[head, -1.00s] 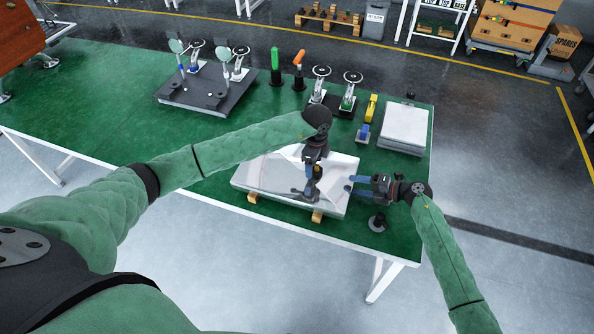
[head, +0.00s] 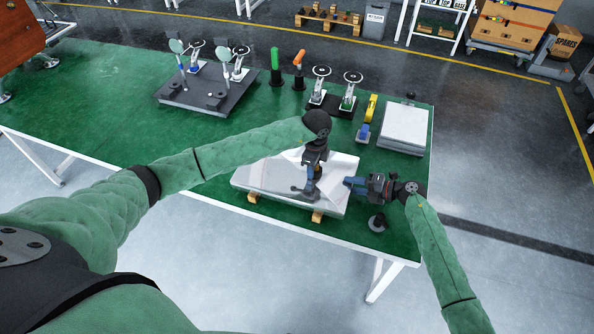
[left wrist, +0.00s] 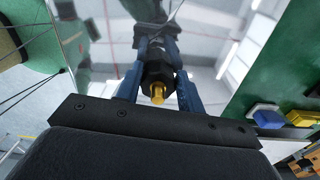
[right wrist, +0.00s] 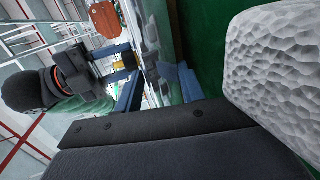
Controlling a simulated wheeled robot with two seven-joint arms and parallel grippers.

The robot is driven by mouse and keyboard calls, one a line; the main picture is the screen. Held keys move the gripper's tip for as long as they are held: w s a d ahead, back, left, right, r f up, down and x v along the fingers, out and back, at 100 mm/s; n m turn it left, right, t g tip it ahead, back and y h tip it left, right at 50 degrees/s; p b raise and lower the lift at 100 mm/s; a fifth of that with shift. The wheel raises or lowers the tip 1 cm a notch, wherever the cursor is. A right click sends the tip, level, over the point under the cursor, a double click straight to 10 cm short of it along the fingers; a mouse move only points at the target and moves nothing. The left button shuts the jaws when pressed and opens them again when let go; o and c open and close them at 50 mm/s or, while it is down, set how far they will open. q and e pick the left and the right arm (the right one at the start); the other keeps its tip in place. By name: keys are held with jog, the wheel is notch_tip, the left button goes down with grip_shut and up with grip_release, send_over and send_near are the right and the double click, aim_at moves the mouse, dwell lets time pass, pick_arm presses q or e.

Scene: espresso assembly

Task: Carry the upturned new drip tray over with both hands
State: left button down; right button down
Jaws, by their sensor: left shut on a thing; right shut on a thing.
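The upturned drip tray (head: 262,178), a shiny mirror-like metal piece, rests on small wooden blocks at the front of the green table in the head view. My left gripper (head: 311,188) reaches down over its middle. The left wrist view shows its blue fingers shut around a black cylindrical fitting (left wrist: 158,72) with a brass tip, standing on the shiny surface.
A black-footed round piece (head: 377,222) stands right of the tray, below my right gripper. A white square plate (head: 404,127) lies behind right. The table's left part is clear.

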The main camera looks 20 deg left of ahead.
pick_arm(q)
jog(key=shift+r, duration=0.25)
pick_arm(e)
jog(key=shift+a+r, duration=0.1)
jog(key=shift+r, duration=0.2)
